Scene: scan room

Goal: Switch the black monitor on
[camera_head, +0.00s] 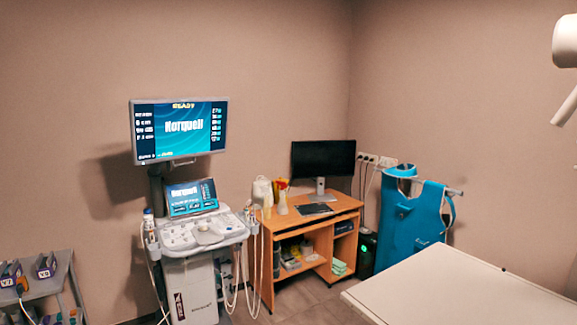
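The black monitor (323,157) stands on a silver stand at the back of a wooden desk (284,222) in the corner of the room. Its screen is dark. No power button can be made out on it at this size. Neither of my grippers shows in the head view.
An ultrasound cart (192,244) with a lit upper screen (181,127) stands left of the desk. A blue apron (411,224) hangs on a rack to the right. A pale table (458,292) fills the lower right. A grey trolley (44,290) is at the lower left.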

